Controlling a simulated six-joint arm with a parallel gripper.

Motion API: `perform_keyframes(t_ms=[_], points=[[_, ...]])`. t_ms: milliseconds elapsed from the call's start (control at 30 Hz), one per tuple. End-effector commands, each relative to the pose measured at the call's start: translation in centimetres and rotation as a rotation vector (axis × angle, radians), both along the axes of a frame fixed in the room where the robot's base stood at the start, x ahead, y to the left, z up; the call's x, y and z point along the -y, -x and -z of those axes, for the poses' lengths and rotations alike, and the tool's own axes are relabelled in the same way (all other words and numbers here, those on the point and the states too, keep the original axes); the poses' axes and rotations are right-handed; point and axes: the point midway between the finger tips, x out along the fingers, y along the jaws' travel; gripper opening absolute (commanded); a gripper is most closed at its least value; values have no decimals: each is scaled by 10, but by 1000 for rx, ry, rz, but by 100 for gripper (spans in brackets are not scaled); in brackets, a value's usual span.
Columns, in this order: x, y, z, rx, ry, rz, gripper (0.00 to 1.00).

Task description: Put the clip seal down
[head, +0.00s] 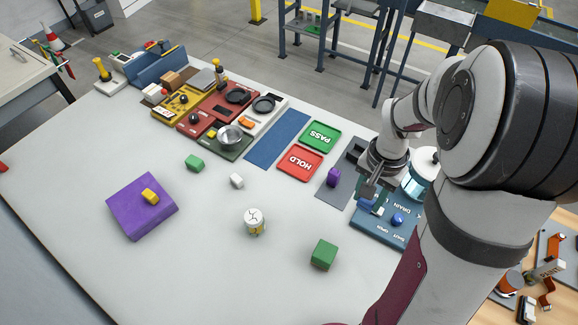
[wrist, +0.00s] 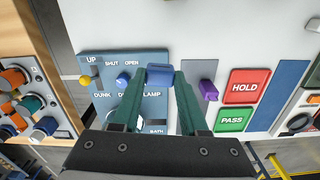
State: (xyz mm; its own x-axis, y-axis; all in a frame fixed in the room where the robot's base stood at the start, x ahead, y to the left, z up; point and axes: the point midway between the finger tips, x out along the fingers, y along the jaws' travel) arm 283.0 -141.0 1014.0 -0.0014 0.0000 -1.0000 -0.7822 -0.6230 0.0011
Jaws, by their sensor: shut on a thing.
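My gripper (wrist: 160,82) is shut on a small blue block-like piece, which I take to be the clip seal (wrist: 160,73). The piece sits between the two green fingertips in the wrist view. In the head view my gripper (head: 372,190) is over the left edge of the blue control panel (head: 376,232), beside the grey mat (head: 331,196). The held piece is small and partly hidden there. I cannot tell whether it touches the surface below.
A purple piece (head: 333,177) stands on the grey mat. Green PASS (head: 320,136) and red HOLD (head: 301,164) trays and a bare blue strip (head: 277,139) lie to the left. A white-topped jar (head: 254,221) and a green cube (head: 323,254) stand nearer.

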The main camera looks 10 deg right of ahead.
Motion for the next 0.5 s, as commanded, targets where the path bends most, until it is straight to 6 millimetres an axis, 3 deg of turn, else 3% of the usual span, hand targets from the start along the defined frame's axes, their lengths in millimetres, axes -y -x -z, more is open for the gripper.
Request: perform_keyframes(t_ms=[167, 267, 367, 500], points=[[-29, -47, -7, 0, 2, -224, 0], [-59, -81, -12, -2, 2, -406, 0], [-100, -114, -18, -4, 4, -609, 0], [-178, -152, -27, -6, 4, -923, 0]])
